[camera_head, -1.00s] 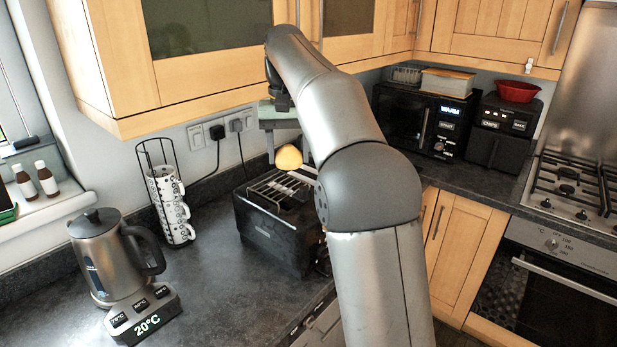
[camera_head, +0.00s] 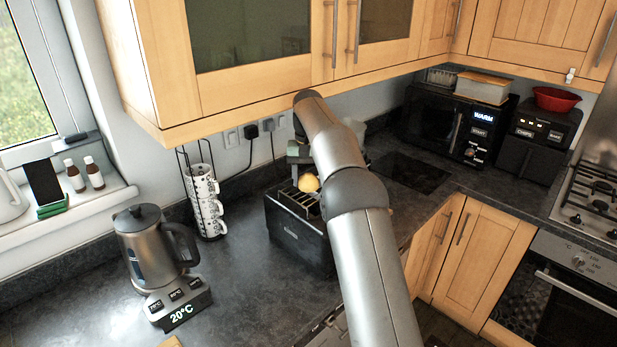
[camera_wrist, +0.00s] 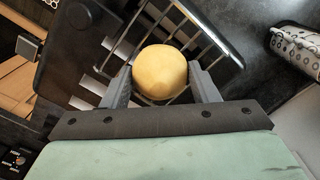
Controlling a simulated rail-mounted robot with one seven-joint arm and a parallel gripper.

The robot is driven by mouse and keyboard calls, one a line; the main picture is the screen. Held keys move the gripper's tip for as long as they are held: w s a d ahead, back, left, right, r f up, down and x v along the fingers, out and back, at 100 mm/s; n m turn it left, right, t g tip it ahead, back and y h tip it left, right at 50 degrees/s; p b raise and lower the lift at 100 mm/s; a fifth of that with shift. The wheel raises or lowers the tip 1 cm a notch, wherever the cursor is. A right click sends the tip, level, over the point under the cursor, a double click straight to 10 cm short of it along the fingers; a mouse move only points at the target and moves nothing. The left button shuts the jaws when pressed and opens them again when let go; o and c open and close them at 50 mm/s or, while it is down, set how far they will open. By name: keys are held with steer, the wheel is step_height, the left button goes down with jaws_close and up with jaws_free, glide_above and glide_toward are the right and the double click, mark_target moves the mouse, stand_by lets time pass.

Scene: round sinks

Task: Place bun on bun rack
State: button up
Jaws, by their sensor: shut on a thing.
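The bun (camera_head: 309,183) is a round, yellow-tan ball near the middle of the head view. My gripper (camera_wrist: 162,82) is shut on it, with one grey finger on each side in the wrist view, where the bun (camera_wrist: 160,71) looks whole. The bun rack (camera_head: 294,203) is a set of metal bars on top of the black toaster (camera_head: 298,238). The rack's bars (camera_wrist: 206,40) also show behind the bun in the wrist view. The bun is over or at the rack; I cannot tell whether they touch. My arm hides the rack's right part.
A rack of patterned mugs (camera_head: 206,205) stands left of the toaster, and a kettle (camera_head: 150,248) is farther left. The wall cabinets (camera_head: 250,60) hang above. A microwave (camera_head: 455,125) stands at the back right. The counter left of the toaster has free room.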

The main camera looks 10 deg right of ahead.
steer(key=shift+f, duration=0.35)
steer(key=shift+f, duration=0.1)
steer(key=o, duration=1)
